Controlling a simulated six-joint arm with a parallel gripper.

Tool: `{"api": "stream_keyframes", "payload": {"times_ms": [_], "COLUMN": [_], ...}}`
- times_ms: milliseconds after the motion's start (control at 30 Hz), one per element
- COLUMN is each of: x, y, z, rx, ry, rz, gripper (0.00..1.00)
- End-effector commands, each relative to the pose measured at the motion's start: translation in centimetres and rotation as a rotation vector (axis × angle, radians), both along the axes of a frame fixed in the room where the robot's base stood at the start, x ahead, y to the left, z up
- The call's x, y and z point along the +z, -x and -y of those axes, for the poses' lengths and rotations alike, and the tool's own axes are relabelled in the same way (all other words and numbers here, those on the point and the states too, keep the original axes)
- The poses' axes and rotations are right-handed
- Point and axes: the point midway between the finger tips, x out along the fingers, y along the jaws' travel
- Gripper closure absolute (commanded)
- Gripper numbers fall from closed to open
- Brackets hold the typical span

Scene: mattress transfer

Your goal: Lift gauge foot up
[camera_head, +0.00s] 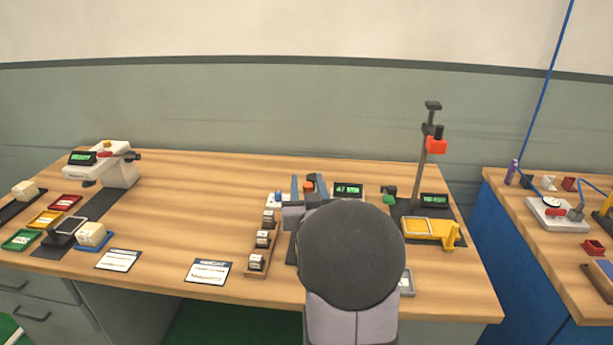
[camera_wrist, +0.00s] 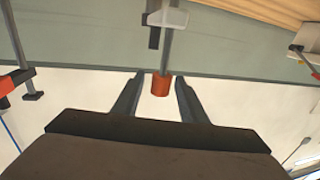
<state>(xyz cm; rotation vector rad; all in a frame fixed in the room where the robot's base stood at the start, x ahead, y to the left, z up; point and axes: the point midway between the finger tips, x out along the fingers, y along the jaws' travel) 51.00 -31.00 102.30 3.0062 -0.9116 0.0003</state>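An orange cap (camera_wrist: 160,85) on the end of a grey rod (camera_wrist: 166,48) shows in the wrist view, with a pale gauge part (camera_wrist: 166,17) farther along the rod. The cap also shows in the head view (camera_head: 308,187), beside a lit display (camera_head: 348,190). My gripper (camera_wrist: 160,78) is open. Its two fingers stand on either side of the cap, with a gap on both sides in the wrist view. In the head view my gripper (camera_head: 307,190) is at the gauge. My arm hides most of the gauge, including its foot.
A wooden rack (camera_head: 262,243) with several small blocks stands left of my arm. A tall stand with a red part (camera_head: 436,146) and a yellow fixture (camera_head: 430,229) are to the right. A white machine (camera_head: 117,170) stands far left. The middle-left tabletop (camera_head: 200,205) is clear.

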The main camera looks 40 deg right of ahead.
Motion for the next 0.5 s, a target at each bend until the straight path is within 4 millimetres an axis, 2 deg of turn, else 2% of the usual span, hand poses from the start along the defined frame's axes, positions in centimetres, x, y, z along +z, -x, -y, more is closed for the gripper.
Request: {"api": "stream_keyframes", "payload": {"times_ms": [200, 500], "x": [0.0, 0.0], "y": [-1.8, -2.4], "z": [1.2, 1.6], "rx": [0.000, 0.000], "ry": [-0.001, -0.001], "rz": [-0.001, -0.001], "gripper": [0.61, 0.61]}}
